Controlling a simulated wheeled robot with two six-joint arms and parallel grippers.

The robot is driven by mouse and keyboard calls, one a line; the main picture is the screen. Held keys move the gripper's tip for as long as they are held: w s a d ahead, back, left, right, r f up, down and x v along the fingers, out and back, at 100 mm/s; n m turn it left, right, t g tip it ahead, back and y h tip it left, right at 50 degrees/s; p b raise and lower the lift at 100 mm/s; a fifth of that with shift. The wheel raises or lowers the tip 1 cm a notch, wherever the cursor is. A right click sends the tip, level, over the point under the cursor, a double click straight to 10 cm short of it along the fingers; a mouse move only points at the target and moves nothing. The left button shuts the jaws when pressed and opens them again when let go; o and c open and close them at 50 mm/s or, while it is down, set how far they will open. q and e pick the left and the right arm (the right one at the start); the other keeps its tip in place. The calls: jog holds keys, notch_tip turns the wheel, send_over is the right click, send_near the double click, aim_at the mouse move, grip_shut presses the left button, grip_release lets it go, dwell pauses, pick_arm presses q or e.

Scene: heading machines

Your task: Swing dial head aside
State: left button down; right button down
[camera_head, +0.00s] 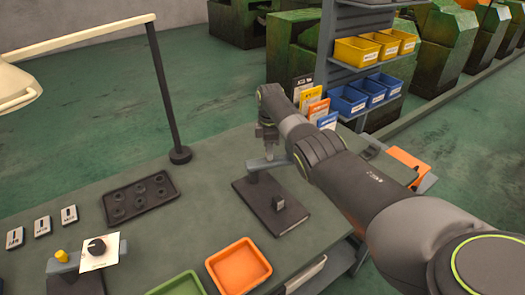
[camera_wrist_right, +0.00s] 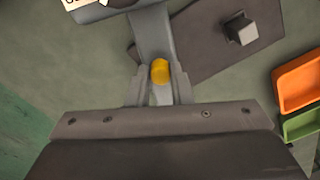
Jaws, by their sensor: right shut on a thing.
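A dark base plate (camera_head: 255,195) lies on the bench, with a small dark block (camera_head: 278,204) on it. A grey swing arm (camera_head: 262,163) sits above the plate's far edge; part of it is hidden behind my right arm. My right gripper (camera_head: 267,147) reaches down onto it. In the right wrist view, the gripper (camera_wrist_right: 160,88) is shut on a yellow knob (camera_wrist_right: 160,71) on the grey arm (camera_wrist_right: 152,35). A grey piece with a white printed face (camera_wrist_right: 80,3) is cut off at the top edge; it appears off to the side of the block (camera_wrist_right: 241,30). My left gripper is out of view.
An orange tray (camera_head: 238,265) and a green tray (camera_head: 177,287) stand at the front. A dark tray of round parts (camera_head: 139,198) and a lamp post (camera_head: 165,95) are to the left. Blue bins (camera_head: 347,101) are behind.

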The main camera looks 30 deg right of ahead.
jog(key=shift+w+n, duration=0.3)
jog(key=shift+n, duration=0.2)
jog(key=shift+r, duration=0.1)
jog(key=c, duration=1.3)
grip_release()
jog(key=shift+w, duration=0.1)
notch_tip(320, 180, up, 17)
jog(key=b, duration=0.4)
jog(key=shift+w+r, duration=0.15)
jog(key=shift+w, duration=0.05)
